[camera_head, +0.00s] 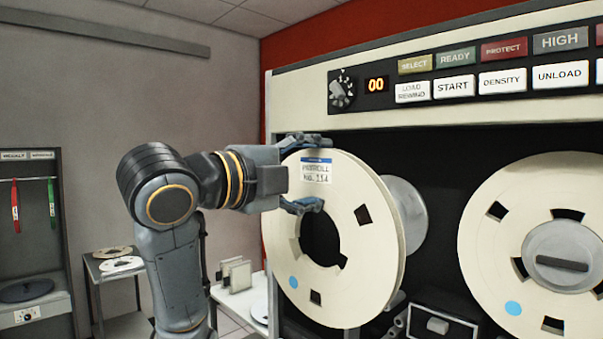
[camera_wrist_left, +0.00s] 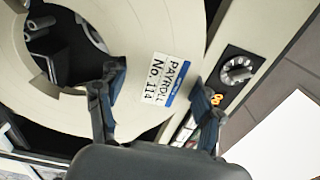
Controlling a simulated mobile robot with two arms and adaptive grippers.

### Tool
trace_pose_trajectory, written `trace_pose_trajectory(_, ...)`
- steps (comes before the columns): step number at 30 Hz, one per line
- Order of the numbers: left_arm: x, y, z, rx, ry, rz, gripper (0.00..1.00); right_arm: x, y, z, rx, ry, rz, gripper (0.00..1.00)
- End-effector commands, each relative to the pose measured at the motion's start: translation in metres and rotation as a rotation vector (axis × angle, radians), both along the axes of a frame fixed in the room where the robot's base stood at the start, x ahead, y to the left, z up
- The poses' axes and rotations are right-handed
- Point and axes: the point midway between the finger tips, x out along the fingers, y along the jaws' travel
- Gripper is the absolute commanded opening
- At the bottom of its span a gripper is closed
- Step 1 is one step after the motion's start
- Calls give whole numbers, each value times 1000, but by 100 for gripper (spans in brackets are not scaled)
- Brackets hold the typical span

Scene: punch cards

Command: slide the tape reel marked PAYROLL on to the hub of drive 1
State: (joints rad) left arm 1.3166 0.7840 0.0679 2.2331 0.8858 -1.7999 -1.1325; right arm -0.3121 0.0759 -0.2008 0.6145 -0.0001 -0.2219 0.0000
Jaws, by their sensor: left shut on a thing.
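The cream PAYROLL reel (camera_head: 375,215), labelled No. 114, stands upright in front of the left half of the dark drive face. My left gripper (camera_head: 302,174) is shut on its flange, one finger at the outer rim and one at the centre hole. In the left wrist view the fingers (camera_wrist_left: 159,85) straddle the label of the reel (camera_wrist_left: 190,30). A pale grey round part (camera_head: 411,212), apparently the left hub, shows behind the reel's right edge. The reel hides most of it, so seating cannot be told. No drive number is readable. My right gripper is out of view.
A second cream reel (camera_head: 480,245) sits on the right hub (camera_head: 565,262), close to the held reel. A button panel (camera_head: 470,75) with a knob runs above. A small table (camera_head: 110,255) with reels and a cabinet (camera_head: 40,290) stand at left.

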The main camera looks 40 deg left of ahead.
Motion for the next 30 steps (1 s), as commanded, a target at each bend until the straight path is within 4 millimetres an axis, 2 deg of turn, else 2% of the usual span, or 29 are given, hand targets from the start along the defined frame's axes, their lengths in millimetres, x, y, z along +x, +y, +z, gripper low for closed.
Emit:
trace_pose_trajectory(9,35,-3,1,-2,-4,-1,10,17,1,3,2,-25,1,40)
trace_pose_trajectory(18,65,-5,1,-2,-4,-1,10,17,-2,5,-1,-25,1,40)
trace_pose_trajectory(30,79,-6,1,0,-6,0,10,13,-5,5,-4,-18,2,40)
